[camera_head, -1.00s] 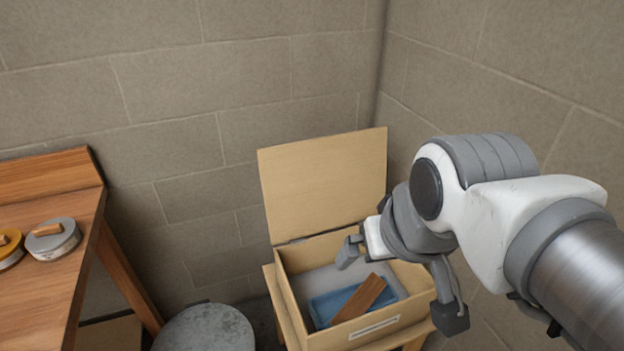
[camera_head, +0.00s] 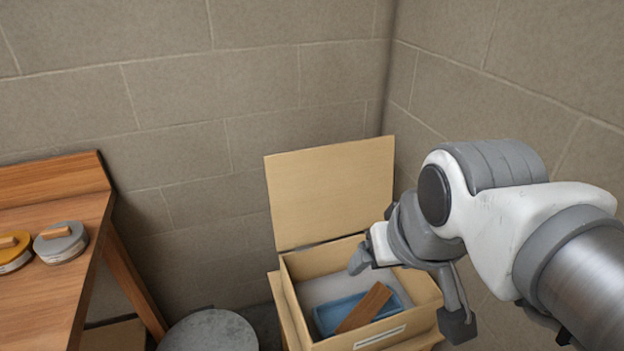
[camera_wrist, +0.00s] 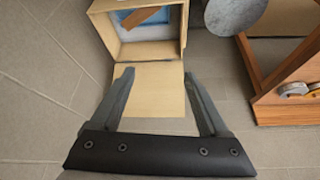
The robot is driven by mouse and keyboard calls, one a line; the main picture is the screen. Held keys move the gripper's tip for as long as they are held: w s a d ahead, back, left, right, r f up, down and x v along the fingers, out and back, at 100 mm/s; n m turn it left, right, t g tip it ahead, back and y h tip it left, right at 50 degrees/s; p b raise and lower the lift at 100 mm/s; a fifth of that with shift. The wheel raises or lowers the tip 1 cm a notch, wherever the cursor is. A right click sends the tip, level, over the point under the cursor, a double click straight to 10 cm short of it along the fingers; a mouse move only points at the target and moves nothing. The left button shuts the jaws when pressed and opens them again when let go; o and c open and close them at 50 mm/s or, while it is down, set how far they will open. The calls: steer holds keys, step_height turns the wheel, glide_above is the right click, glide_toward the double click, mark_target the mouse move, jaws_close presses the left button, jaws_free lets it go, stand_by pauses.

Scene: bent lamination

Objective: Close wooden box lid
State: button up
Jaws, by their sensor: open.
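The wooden box (camera_head: 303,268) stands with its lid (camera_head: 331,194) open, raised upright at the back edge. Inside it lie a blue tray (camera_head: 331,315) and a brown wooden block (camera_head: 364,307). My gripper (camera_head: 372,252) is over the right part of the box, in front of the lid; the arm hides the box's right rear corner. In the wrist view, my gripper (camera_wrist: 159,78) is open and empty. The lid (camera_wrist: 157,89) shows between and beyond its fingers, and the box (camera_wrist: 107,40) lies past it. I cannot tell whether a finger touches the lid.
The box sits on a small wooden stand (camera_head: 284,309). A round grey stool top (camera_head: 209,331) is to its left. A wooden table (camera_head: 38,285) at the left holds a yellow and a grey round tool (camera_head: 61,243). Block walls close in behind and at right.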

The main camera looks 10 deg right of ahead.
steer(key=w+r, duration=0.2)
steer(key=w, duration=0.1)
steer(key=w+r+p, duration=0.1)
steer(key=w+r, duration=0.1)
steer(key=w, duration=0.1)
steer(key=w+r+p, duration=0.1)
steer(key=w+r, duration=0.1)
steer(key=w, duration=0.2)
steer(key=shift+a+r, duration=0.35)
steer(key=shift+r, duration=0.05)
jaws_close()
steer(key=w+a+n+p, duration=0.1)
steer(key=w+a+p, duration=0.15)
steer(key=w, duration=1.25)
steer(key=w+a+n+p, duration=0.1)
steer(key=w+p, duration=0.2)
steer(key=w, duration=1.2)
steer(key=w+a+f+y+p, duration=0.1)
steer(key=w+a+f+p, duration=0.15)
steer(key=w+f, duration=0.65)
step_height(320, 180, down, 8)
steer(key=w+p, duration=0.1)
steer(key=p, duration=0.2)
steer(key=shift+w+r+p, duration=0.2)
steer(key=shift+w+p, duration=0.1)
steer(key=shift+w, duration=0.1)
